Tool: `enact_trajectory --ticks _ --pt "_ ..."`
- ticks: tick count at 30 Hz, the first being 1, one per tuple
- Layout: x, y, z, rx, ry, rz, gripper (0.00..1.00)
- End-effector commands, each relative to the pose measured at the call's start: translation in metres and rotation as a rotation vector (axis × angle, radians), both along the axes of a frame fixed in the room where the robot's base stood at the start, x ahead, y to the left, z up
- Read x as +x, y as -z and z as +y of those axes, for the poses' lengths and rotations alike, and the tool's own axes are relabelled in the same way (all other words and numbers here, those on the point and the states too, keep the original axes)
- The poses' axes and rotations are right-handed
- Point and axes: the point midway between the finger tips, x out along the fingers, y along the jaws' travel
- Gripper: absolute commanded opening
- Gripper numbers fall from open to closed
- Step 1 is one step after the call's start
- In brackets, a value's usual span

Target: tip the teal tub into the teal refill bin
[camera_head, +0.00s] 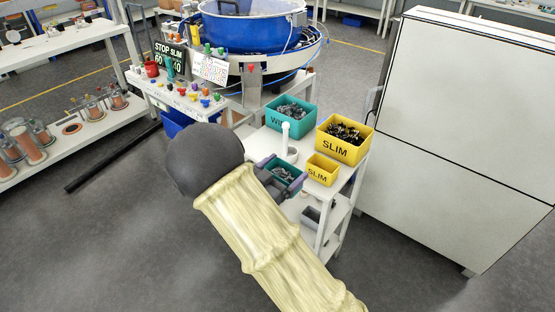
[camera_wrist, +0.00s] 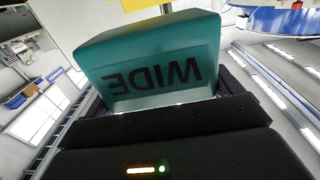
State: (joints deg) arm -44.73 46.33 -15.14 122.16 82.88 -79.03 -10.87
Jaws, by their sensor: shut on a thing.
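The teal tub (camera_head: 290,190) is in my gripper (camera_head: 282,175), at the near left edge of the white cart. It looks roughly upright, with dark grey parts inside. In the wrist view the teal tub (camera_wrist: 160,65) fills the middle, its WIDE label upside down. My gripper is shut on it; whether the tub touches the cart top cannot be told. The teal refill bin (camera_head: 300,128) stands on the cart behind the tub, holding dark parts. Its label is partly hidden, with WI readable.
A large yellow SLIM bin (camera_head: 347,153) with dark parts and a small yellow SLIM tub (camera_head: 321,171) stand right of my gripper. A white post (camera_head: 285,132) stands before the teal bin. A blue bowl feeder (camera_head: 240,35) is behind; a white cabinet (camera_head: 460,110) is at right.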

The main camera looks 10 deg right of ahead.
Motion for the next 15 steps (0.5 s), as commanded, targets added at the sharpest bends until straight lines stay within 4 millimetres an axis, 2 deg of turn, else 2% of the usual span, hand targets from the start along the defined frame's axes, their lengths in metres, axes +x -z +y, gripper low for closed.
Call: enact_trajectory --ticks 1,8,15 --pt "-0.001 0.015 -0.007 -0.005 0.006 0.003 0.67" --pt "-0.011 0.077 -0.042 -0.01 0.028 0.003 0.67" --pt "-0.038 0.17 -0.099 -0.004 0.061 0.014 0.67"
